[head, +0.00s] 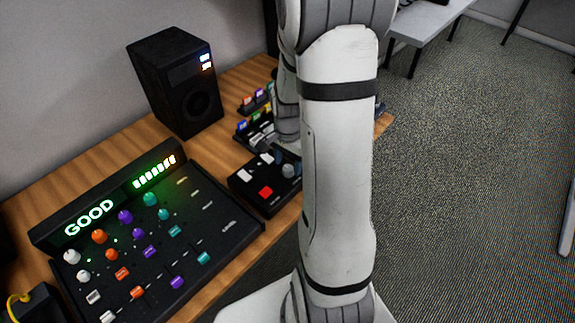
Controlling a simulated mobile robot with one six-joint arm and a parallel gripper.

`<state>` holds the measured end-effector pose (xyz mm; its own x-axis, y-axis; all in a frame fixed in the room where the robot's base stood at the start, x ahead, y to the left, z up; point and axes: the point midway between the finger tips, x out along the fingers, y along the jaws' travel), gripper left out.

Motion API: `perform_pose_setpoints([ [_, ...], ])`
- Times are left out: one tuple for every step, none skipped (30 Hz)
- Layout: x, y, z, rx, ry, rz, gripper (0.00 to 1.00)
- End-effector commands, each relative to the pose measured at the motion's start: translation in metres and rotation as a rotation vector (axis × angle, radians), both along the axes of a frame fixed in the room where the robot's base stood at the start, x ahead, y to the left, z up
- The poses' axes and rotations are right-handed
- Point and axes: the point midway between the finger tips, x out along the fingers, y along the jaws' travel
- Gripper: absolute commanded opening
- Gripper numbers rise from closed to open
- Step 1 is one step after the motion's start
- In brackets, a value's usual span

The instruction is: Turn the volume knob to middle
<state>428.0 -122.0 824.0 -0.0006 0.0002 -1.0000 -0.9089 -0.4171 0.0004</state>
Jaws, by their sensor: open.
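A small black control box (252,194) sits near the table's front edge, with a red button (265,192), white labels and a round grey knob (289,170). The box has no readable marking, so I cannot tell for sure that this is the volume knob. My arm hides the box's right side and part of the area around the gripper.
A black mixer (215,260) with coloured knobs, sliders and a lit "GOOD" display stands left of the box. A black speaker (160,85) stands at the back. Racks with coloured labels (256,101) lie behind the gripper. The wooden table (230,83) ends at right.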

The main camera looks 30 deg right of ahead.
Motion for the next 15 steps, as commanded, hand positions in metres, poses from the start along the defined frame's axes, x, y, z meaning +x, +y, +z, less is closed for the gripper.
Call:
perform_pose_setpoints([
  [-0.001, 0.0, -0.008, 0.001, 0.004, 0.001, 0.52],
  [-0.001, 0.0, -0.01, 0.001, 0.003, 0.001, 0.52],
  [0.0, 0.0, -0.014, 0.001, 0.003, 0.001, 0.52],
  [-0.001, 0.001, -0.016, 0.001, 0.003, 0.001, 0.52],
  [-0.001, 0.001, -0.017, 0.001, 0.003, 0.002, 0.52],
  [0.0, 0.001, -0.019, 0.0, 0.001, 0.002, 0.52],
  [0.0, 0.001, -0.02, 0.0, 0.001, 0.002, 0.52],
  [0.0, 0.001, -0.02, 0.0, 0.0, 0.002, 0.52],
  [0.0, 0.001, -0.02, 0.0, 0.0, 0.002, 0.52],
  [0.0, 0.001, -0.02, 0.0, 0.0, 0.002, 0.52],
  [0.0, 0.001, -0.02, 0.0, 0.0, 0.003, 0.52],
  [0.0, 0.001, -0.02, 0.0, 0.0, 0.003, 0.52],
  [0.0, 0.001, -0.02, 0.0, 0.0, 0.003, 0.52],
  [0.0, 0.001, -0.02, 0.0, 0.0, 0.003, 0.52],
  [0.0, 0.001, -0.02, 0.0, 0.0, 0.003, 0.49],
])
